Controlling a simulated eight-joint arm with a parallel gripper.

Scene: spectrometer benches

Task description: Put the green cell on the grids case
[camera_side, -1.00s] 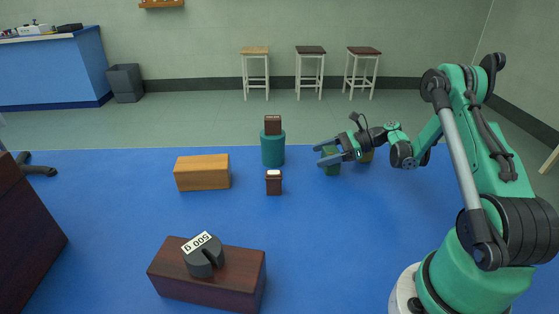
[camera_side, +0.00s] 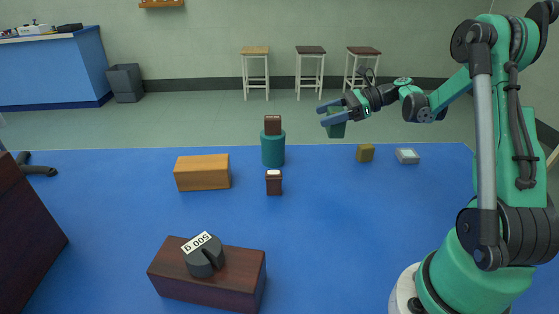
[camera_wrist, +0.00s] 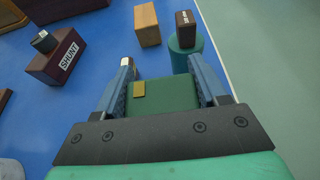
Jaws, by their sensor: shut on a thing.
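My gripper (camera_side: 325,115) is shut on the green cell (camera_side: 337,129), a dark green block, and holds it in the air above the far edge of the blue table. In the wrist view the green cell (camera_wrist: 175,95) sits between the two blue fingers, with a small yellow patch on it. No label reading grids is legible. A small flat pale case with a light top (camera_side: 407,156) lies at the far right. A small brown box with a pale label (camera_side: 272,125) stands on a teal cylinder (camera_side: 273,150), left of my gripper. I cannot tell which is the grids case.
An orange-brown block (camera_side: 202,172), a small dark brown white-topped item (camera_side: 274,184) and an olive-yellow block (camera_side: 365,153) stand on the table. The centre right is clear.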

